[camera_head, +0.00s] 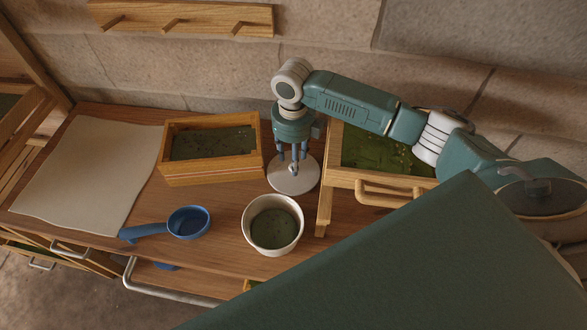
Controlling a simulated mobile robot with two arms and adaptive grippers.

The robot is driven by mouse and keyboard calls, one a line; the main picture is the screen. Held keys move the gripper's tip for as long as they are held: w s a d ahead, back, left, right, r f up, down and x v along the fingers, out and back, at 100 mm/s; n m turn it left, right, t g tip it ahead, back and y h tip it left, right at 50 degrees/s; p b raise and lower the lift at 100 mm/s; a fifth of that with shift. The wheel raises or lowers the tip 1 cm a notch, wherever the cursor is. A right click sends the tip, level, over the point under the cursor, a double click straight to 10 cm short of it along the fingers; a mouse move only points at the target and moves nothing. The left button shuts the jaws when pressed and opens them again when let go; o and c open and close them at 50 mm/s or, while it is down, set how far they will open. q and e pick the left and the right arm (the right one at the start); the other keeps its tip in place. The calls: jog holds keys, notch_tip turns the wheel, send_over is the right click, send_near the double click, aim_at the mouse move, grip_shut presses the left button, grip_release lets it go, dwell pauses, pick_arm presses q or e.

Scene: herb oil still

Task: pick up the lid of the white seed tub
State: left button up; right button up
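The white seed tub (272,227) stands uncovered near the table's front edge, with dark green contents inside. Its lid (287,184), a pale round disc with a small knob in the middle, is just behind the tub, apart from it. My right gripper (293,162) points down directly over the lid. Its fingers are spread apart, with the tips close to the knob; I cannot tell whether they touch it. The lid appears to lie flat on the table. My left gripper is not in view.
A wooden box of herbs (210,153) stands left of the lid, and another green-filled wooden box (372,184) stands right. A blue scoop (188,222) lies left of the tub. A pale cloth (90,175) covers the table's left. A peg rail (182,17) is on the wall.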

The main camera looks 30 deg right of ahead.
jog(key=shift+s+f, duration=0.15)
jog(key=shift+f, duration=0.75)
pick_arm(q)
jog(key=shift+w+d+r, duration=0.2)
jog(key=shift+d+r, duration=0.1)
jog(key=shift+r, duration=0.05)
pick_arm(e)
jog(key=shift+f, duration=0.3)
grip_shut()
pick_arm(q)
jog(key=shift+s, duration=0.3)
pick_arm(e)
jog(key=shift+r, duration=0.15)
